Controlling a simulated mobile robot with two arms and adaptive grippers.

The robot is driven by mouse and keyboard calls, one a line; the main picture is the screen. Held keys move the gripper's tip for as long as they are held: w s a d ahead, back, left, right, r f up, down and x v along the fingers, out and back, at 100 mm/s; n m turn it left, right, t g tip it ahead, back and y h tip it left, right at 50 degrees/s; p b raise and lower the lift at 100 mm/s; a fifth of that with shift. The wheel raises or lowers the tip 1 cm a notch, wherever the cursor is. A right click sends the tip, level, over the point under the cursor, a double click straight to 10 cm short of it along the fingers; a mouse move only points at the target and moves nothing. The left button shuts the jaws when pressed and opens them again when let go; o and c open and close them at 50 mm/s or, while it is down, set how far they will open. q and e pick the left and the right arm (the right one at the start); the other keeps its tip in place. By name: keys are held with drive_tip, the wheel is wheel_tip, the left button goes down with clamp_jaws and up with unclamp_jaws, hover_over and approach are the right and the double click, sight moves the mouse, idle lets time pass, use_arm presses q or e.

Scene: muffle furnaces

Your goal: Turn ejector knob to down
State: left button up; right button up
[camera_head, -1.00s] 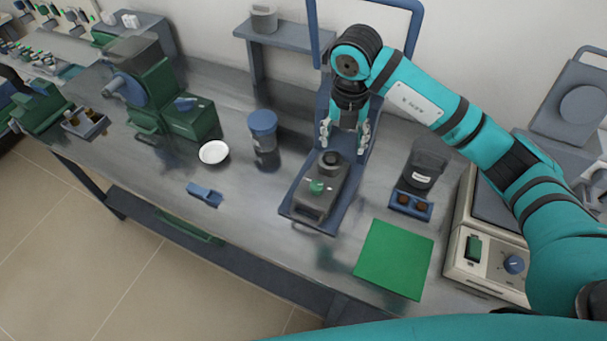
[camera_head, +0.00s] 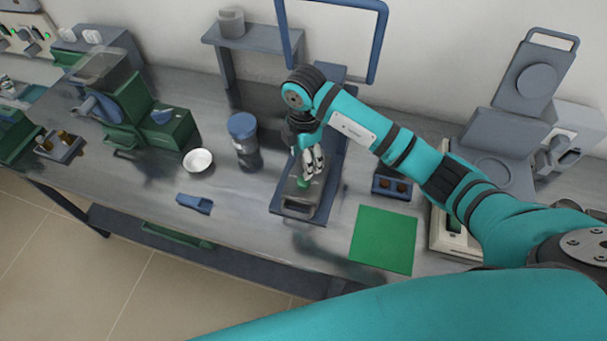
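A grey block-like device (camera_head: 298,205) sits on a blue base frame (camera_head: 330,185) in the middle of the bench. A small green knob (camera_head: 303,183) on its top is partly covered; I take it to be the ejector knob, though its setting is too small to read. My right gripper (camera_head: 309,166) points down over the device, its fingertips at or just above the green knob. The fingers look close together, but I cannot tell whether they grip the knob. The dark round part of the device is hidden behind the gripper. My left gripper is not in view.
A tall blue handle frame (camera_head: 378,45) rises behind my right arm. A blue-lidded jar (camera_head: 243,127) and a white dish (camera_head: 198,160) stand to the left. A green mat (camera_head: 384,240) and a blue two-hole block (camera_head: 392,190) lie to the right.

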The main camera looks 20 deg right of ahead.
sight(304, 180)
wheel_tip(304, 180, down, 9)
drive_tip(key=shift+f+p, duration=0.1)
drive_tip(key=shift+p, duration=0.7)
drive_tip(key=c, duration=1.1)
drive_tip(key=shift+c, duration=0.2)
